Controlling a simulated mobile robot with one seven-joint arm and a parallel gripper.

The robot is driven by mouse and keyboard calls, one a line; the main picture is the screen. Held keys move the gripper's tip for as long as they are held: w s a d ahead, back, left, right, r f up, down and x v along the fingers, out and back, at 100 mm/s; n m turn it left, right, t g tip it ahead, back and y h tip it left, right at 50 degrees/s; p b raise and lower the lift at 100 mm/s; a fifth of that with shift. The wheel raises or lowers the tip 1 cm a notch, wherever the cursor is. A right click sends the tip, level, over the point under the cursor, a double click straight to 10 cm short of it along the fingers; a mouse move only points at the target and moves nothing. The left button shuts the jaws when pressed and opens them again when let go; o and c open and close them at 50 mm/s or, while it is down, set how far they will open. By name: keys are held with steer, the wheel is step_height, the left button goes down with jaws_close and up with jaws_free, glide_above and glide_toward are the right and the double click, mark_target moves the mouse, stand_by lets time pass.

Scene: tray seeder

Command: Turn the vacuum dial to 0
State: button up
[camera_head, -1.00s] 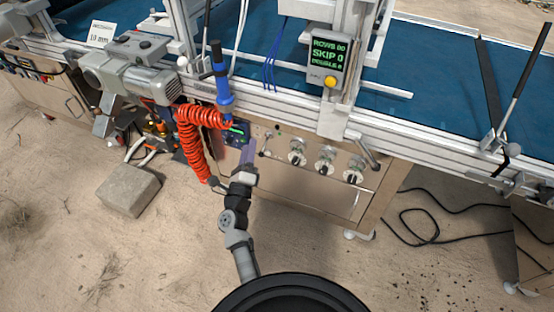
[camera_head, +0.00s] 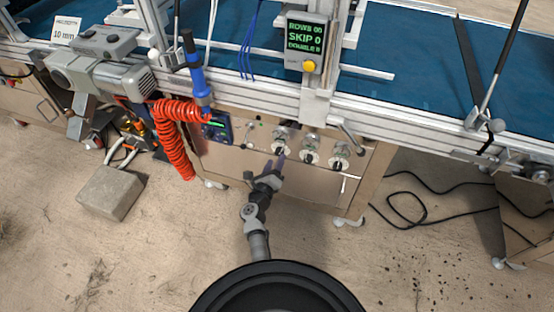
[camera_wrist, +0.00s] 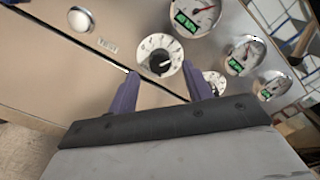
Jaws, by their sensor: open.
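A round white dial with a black knob (camera_wrist: 159,63) sits on the beige panel, in the gap between my two purple fingers in the wrist view. Its printed marks are too small to read. My gripper (camera_wrist: 158,76) is open and empty, its fingertips just short of the dial; contact is not visible. In the head view my gripper (camera_head: 278,161) is at the leftmost of three gauge-and-knob sets, partly covering its knob. A gauge with a red needle and green readout (camera_wrist: 194,15) is beside the dial. A second white dial (camera_wrist: 214,80) is partly hidden by my right finger.
More gauges (camera_wrist: 245,55) line the panel. A blue-handled tool (camera_head: 194,68) with a red coiled hose (camera_head: 172,145) hangs to the left. A yellow-button display (camera_head: 305,45) is above. A concrete block (camera_head: 111,192) and black cable (camera_head: 420,205) lie on the ground.

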mark_target(279, 154)
steer(key=shift+b+x, duration=0.3)
steer(key=shift+x, duration=1.25)
steer(key=c, duration=1)
